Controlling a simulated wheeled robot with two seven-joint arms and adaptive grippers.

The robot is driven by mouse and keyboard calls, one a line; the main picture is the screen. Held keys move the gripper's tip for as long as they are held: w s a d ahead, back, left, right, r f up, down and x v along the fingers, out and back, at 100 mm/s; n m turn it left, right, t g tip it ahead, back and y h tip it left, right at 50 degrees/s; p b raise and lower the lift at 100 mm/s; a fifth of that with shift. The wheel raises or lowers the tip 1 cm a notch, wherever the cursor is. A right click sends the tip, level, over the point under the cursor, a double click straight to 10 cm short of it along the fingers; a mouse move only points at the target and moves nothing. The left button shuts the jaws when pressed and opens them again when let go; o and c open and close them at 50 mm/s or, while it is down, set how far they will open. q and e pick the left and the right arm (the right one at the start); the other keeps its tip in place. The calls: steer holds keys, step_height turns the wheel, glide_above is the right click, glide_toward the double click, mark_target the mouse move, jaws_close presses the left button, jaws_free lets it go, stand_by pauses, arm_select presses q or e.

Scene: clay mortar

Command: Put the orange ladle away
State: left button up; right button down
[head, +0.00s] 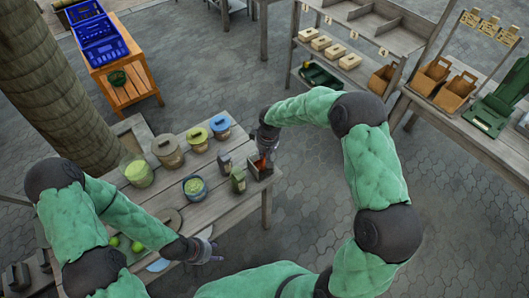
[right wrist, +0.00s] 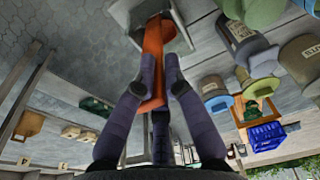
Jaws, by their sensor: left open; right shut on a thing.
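The orange ladle (right wrist: 152,65) is between the fingers of my right gripper (right wrist: 160,78), which is shut on it. The ladle's far end reaches into the mouth of a small grey open-topped box (right wrist: 180,38). I cannot tell how deep it reaches or whether it touches the box. In the head view, my right gripper (head: 266,147) is just above this box (head: 264,172) at the table's right end, and a bit of orange shows there. My left gripper (head: 208,247) is open near the table's front edge, with no ladle in it.
Green packages and jars stand left of the box on the wooden table (head: 222,197), with a bowl (head: 195,187) and lidded pots (head: 168,152). Green fruits (head: 113,241) lie at the front left. A blue crate (head: 100,40) and shelves (head: 345,45) stand further back.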

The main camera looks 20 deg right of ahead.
steer(key=c, duration=1.2)
jaws_free()
steer(key=shift+c, duration=0.2)
step_height(320, 180, up, 12)
steer(key=s, duration=0.2)
steer(key=s+a+f+m+y+b, duration=0.1)
steer(key=s+a+f+b, duration=0.15)
steer(key=f, duration=0.55)
steer(key=s+a+f+m+g+y+b, duration=0.1)
steer(key=s+f, duration=0.3)
steer(key=f, duration=0.4)
steer(key=s+a+f+y+b, duration=0.1)
steer(key=s+a+f+b, duration=0.15)
steer(key=f, duration=0.45)
steer(key=s+a+f+m+b, duration=0.2)
steer(key=s+f+m+b, duration=0.1)
steer(key=s+f, duration=0.9)
steer(key=s+m, duration=0.1)
steer(key=s, duration=0.3)
steer(key=shift+f, duration=0.35)
